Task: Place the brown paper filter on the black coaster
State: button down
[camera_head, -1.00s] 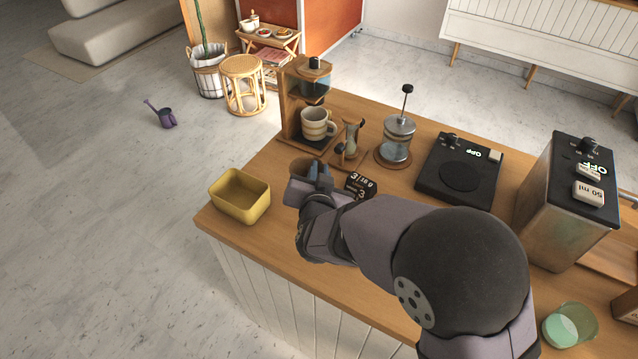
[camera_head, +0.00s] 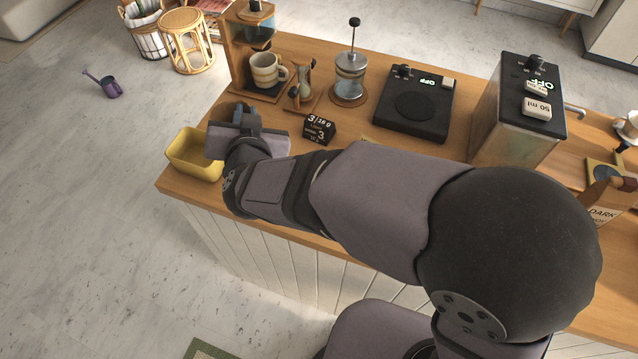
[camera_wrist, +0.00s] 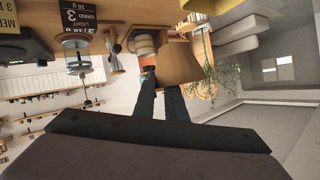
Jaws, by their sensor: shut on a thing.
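The brown paper filter (camera_wrist: 180,62) is a brown cone-like piece in the wrist view, between the tips of my gripper (camera_wrist: 163,100), which is shut on it. In the head view my gripper (camera_head: 238,112) is at the left end of the counter, above and beside the yellow box, and the filter is mostly hidden there. I cannot tell whether that base is the black coaster; no other coaster is clearly visible.
A yellow box (camera_head: 190,158) sits at the counter's left edge. A black sign (camera_head: 319,129), a French press (camera_head: 350,75), a small hourglass-shaped vessel (camera_head: 302,88) and a black scale (camera_head: 415,105) stand nearby. The wooden brewer stand (camera_head: 238,50) rises behind my gripper.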

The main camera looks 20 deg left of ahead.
jog(key=d+f+m+t+h, duration=0.1)
jog(key=d+f+m+h, duration=0.15)
jog(key=d, duration=0.65)
jog(key=d+f+m+t+h, duration=0.15)
jog(key=d+m+h, duration=0.25)
jog(key=d, duration=0.4)
jog(key=shift+n+g, duration=0.25)
jog(key=shift+g, duration=0.1)
jog(key=shift+w+d+f+b, duration=0.1)
jog(key=shift+w+f+b, duration=0.1)
jog(key=shift+f, duration=1.35)
jog(key=shift+w+d+f+b, duration=0.1)
jog(key=shift+w+f+b, duration=0.1)
jog(key=shift+f, duration=1.35)
jog(key=shift+f, duration=0.1)
jog(key=shift+f, duration=1.95)
jog(key=shift+f+b, duration=0.2)
jog(key=shift+b, duration=0.15)
jog(key=c, duration=1.8)
grip_release()
jog(key=shift+r, duration=0.1)
